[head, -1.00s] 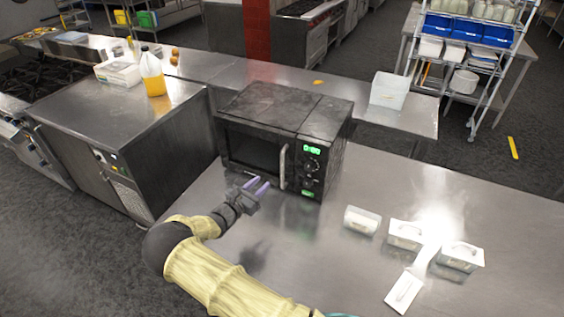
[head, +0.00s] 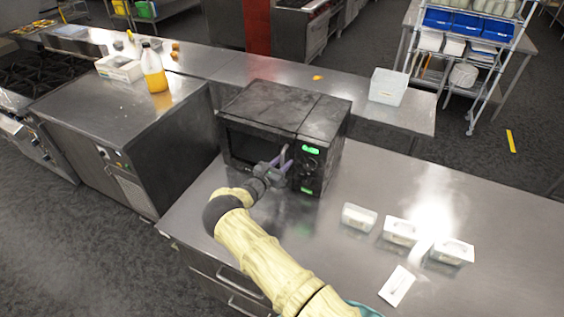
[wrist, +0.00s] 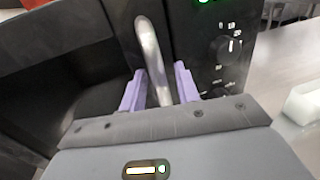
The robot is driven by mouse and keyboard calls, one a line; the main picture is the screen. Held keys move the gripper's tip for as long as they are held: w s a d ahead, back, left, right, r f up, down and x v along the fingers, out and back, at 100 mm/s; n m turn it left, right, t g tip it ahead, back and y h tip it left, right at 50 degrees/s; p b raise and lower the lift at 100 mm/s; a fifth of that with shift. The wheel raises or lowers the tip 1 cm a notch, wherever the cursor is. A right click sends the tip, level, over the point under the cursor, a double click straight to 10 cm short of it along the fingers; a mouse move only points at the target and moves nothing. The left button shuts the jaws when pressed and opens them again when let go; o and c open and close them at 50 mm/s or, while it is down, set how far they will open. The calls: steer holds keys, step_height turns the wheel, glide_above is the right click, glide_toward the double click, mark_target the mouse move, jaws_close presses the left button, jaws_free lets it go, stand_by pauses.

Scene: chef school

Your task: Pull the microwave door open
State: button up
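The black microwave (head: 290,108) stands on the steel counter, and its door (head: 245,148) looks shut. In the wrist view the door's upright silver handle (wrist: 149,45) runs down between the two purple fingers of my gripper (wrist: 158,75). The fingers are open, one on each side of the handle, with a visible gap on both sides. In the head view my gripper (head: 281,160) is at the door's right side and partly hides the handle. The control panel (head: 309,168) with a green display and dials is just right of it.
Several small white containers (head: 359,217) and a white flat item (head: 397,286) lie on the counter (head: 480,205) to the right. A steel cabinet (head: 120,110) with an orange bottle (head: 154,70) stands to the left. The counter before the microwave is clear apart from my arm.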

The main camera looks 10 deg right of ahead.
steer(key=shift+c, duration=0.4)
jaws_close()
steer(key=shift+s+a, duration=0.1)
steer(key=shift+a, duration=0.05)
